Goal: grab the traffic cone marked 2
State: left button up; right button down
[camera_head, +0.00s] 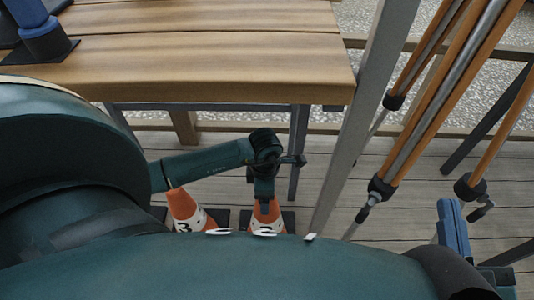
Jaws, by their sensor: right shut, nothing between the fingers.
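Two orange traffic cones with white bands stand side by side on dark square bases on the plank floor below the table. The left cone (181,204) has a dark numeral on its band that looks like a 3. The right cone (274,216) has a partly hidden numeral, perhaps a 2. My own dark green arm covers the cones' lower fronts.
A wooden table (200,50) with grey legs stands behind the cones, a blue object (40,38) on its left. A grey post (365,110) and orange tripod legs (432,105) stand at the right. Bare planks (405,215) show between these and a blue object (453,228).

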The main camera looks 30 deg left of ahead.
pick_arm(q)
jog(key=shift+f, duration=0.35)
jog(key=f+b, duration=0.2)
jog(key=f, duration=0.1)
jog(key=f+b, duration=0.1)
jog(key=shift+w+f, duration=0.3)
jog(key=shift+f, duration=0.1)
pick_arm(e)
jog(key=r+n+y, duration=0.1)
jog(key=r, duration=0.1)
jog(key=w+r+n+t+y, duration=0.1)
jog(key=r+n+y, duration=0.1)
jog(key=shift+d+r+t, duration=0.1)
jog(key=shift+d+t, duration=0.1)
jog(key=shift+t, duration=0.1)
pick_arm(q)
jog(key=shift+c, duration=0.2)
grip_shut()
jog(key=shift+r, duration=0.15)
pick_arm(e)
jog(key=shift+w, duration=0.1)
